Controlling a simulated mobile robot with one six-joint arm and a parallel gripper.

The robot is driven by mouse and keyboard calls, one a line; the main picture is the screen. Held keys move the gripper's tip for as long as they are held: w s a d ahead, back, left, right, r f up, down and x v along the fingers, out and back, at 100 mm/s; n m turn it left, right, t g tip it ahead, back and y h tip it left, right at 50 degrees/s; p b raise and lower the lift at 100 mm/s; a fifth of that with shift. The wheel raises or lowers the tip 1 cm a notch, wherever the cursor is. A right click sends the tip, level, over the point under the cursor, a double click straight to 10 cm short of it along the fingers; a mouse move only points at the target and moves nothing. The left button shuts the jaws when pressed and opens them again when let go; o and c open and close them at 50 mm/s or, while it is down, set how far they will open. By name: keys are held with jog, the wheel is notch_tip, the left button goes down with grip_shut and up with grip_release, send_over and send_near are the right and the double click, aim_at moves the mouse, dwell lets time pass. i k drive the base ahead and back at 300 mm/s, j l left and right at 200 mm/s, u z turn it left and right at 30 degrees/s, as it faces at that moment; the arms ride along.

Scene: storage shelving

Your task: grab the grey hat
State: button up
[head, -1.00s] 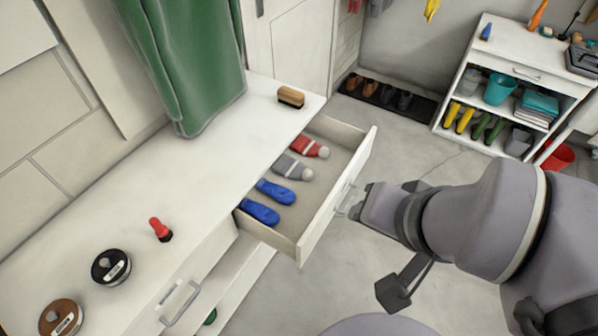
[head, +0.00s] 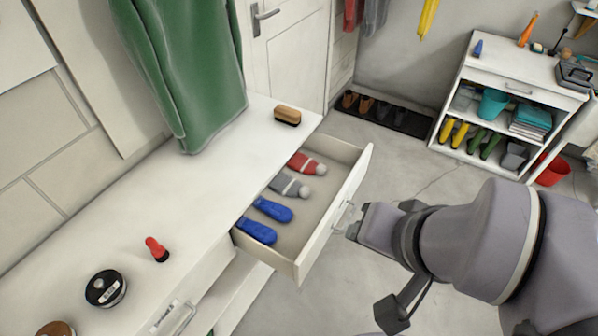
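The grey hat (head: 290,186) has a pale pompom and lies in the open drawer (head: 318,222) of the white cabinet. It sits between a red hat (head: 306,163) with a pompom and two blue items that look like mittens (head: 272,209). My gripper (head: 352,222) is at the drawer's front handle (head: 343,216), outside the drawer and to the right of the hat. Its fingers are small and partly hidden, so I cannot tell whether they are open or shut on the handle.
A brown brush (head: 287,116), a red-capped item (head: 156,249) and a round tin (head: 105,288) stand on the cabinet top (head: 210,190). A green garment (head: 190,80) hangs over its back edge. Shoes stand on a dark mat (head: 408,121). A white shelf unit (head: 505,84) is at the back right.

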aim_at(283, 184)
jog(key=i+l+u, duration=0.3)
jog(key=i+l, duration=0.15)
jog(key=i+l+u, duration=0.15)
jog(key=l, duration=0.3)
jog(key=i+l+u, duration=0.35)
jog(key=l, duration=0.35)
jog(key=i+l+u, duration=0.15)
jog(key=l, duration=0.25)
jog(key=i, duration=0.1)
